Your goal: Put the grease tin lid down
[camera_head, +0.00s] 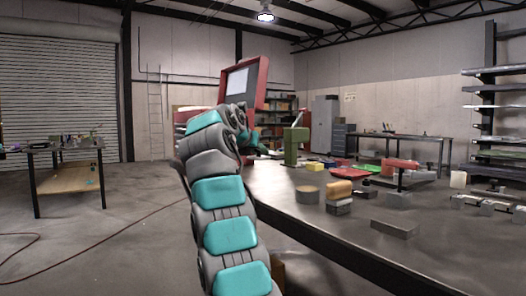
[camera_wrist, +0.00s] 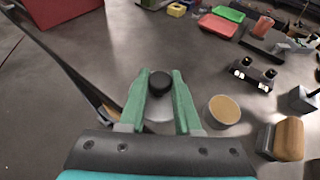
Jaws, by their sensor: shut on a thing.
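My gripper (camera_wrist: 159,92) has green fingers, shut on the grease tin lid. The lid's black knob (camera_wrist: 159,81) sits between the fingertips, with part of a pale grey disc (camera_wrist: 159,113) visible between the fingers. The lid is over or near the table's edge; its height above the top is hard to tell. The open grease tin (camera_wrist: 224,109), round with tan grease inside, stands on the table just right of my gripper. It also shows in the head view (camera_head: 307,196). There my arm hides most of my gripper and the lid.
The grey workbench (camera_head: 285,208) has a wood-topped block (camera_wrist: 285,138) right of the tin. Bare tabletop lies behind my gripper. A red-framed screen (camera_head: 243,80) stands at the left.

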